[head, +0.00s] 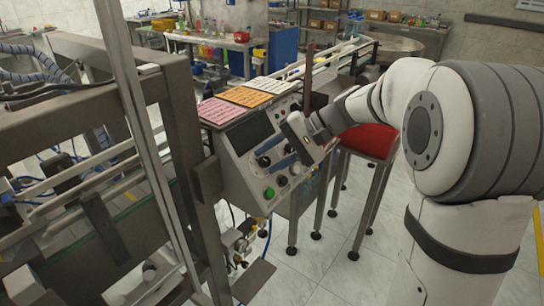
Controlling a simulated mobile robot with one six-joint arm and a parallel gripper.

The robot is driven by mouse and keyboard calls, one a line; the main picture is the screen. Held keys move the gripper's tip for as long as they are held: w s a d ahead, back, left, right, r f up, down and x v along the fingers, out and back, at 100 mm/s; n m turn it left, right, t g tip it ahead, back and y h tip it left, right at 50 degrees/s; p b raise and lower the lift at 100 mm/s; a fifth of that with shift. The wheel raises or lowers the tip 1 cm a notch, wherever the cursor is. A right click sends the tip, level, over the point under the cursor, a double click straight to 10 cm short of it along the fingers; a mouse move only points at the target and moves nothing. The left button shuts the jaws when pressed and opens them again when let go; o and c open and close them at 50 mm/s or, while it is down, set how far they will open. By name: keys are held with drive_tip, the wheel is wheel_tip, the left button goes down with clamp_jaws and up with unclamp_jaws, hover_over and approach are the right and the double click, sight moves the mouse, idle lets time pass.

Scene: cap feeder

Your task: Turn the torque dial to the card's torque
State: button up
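The grey control panel (229,171) stands in the middle of the head view, its sloped face toward the right. A black dial (263,161) with a pale mark sits on it below a dark screen; I cannot read its setting or label. My gripper (268,157) reaches in from the right, its two blue-grey fingers apart and their tips close to this dial. I cannot tell whether they touch it. Pink (220,111), orange (246,97) and white (268,86) cards lie on top of the panel; their print is too small to read.
A green button (270,192) and another dark control (282,181) sit low on the panel, close to my fingers. A red-topped stool (368,141) stands to the right under my arm. A metal machine frame (180,120) stands left of the panel.

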drive_tip(key=shift+o, duration=0.8)
drive_tip(key=v, duration=0.7)
drive_tip(key=shift+d+r, duration=0.2)
drive_tip(key=shift+d, duration=0.1)
drive_tip(key=s+d+f+n+t+h, duration=0.1)
drive_tip(key=s+d+f+h, duration=0.1)
drive_tip(key=s, duration=0.4)
drive_tip(key=s+d+f+t+h, duration=0.1)
drive_tip(key=s+d+f+h, duration=0.1)
drive_tip(key=s+f+h, duration=0.3)
drive_tip(key=s+d+f+n+t+h, duration=0.1)
drive_tip(key=s+d+f+h, duration=0.2)
drive_tip(key=s, duration=0.6)
wheel_tip(320, 180, down, 2)
drive_tip(key=shift+f+n+h, duration=0.15)
drive_tip(key=shift+n+h, duration=0.15)
drive_tip(key=shift+h, duration=0.1)
drive_tip(key=shift+s+d, duration=0.1)
drive_tip(key=shift+s, duration=0.05)
